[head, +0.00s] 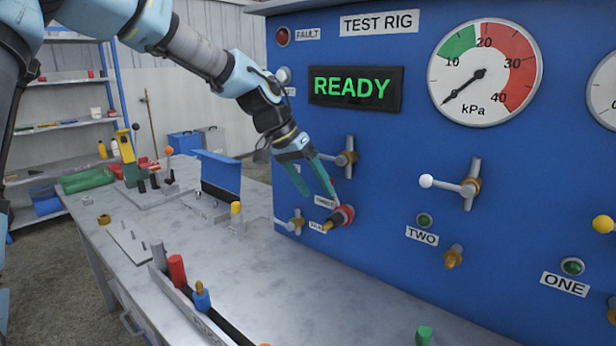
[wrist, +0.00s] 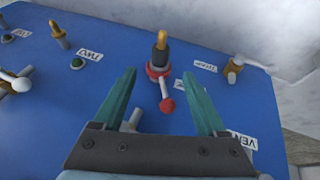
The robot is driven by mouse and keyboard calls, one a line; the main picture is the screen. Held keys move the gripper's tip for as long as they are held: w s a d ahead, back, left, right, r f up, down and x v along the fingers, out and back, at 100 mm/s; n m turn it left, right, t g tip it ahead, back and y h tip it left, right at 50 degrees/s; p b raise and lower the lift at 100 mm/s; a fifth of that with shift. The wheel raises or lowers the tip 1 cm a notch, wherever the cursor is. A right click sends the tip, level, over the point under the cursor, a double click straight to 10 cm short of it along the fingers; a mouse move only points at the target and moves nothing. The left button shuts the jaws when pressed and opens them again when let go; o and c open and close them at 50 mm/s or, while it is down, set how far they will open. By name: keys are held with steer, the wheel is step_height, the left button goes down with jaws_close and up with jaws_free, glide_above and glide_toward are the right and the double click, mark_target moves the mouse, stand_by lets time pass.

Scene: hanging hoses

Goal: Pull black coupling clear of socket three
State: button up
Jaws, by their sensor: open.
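The black coupling (wrist: 159,57) shows in the wrist view as a dark body with a yellow-orange tip. It sits in a red collar (wrist: 157,73) on the blue panel. A pale rod ending in a red ball (wrist: 167,104) reaches from the collar toward my gripper. In the head view the red collar (head: 346,213) and orange tip (head: 328,226) show low on the panel. My gripper (head: 320,198) is open, its fingers pointing down toward the collar. In the wrist view the coupling appears between and beyond the green fingertips, with nothing gripped. I cannot read a "three" label here.
Lever valves stand out from the panel, one with a white ball (head: 426,181) and one close behind my gripper (head: 346,158). A brass fitting (head: 453,257) is under TWO. The grey bench (head: 290,300) carries a rack of coloured plugs (head: 178,271) at its front.

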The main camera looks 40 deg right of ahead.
mark_target(332, 216)
steer(key=p+x, duration=0.1)
steer(key=x, duration=0.8)
steer(key=shift+a+p, duration=0.1)
steer(key=shift+p, duration=0.3)
jaws_close()
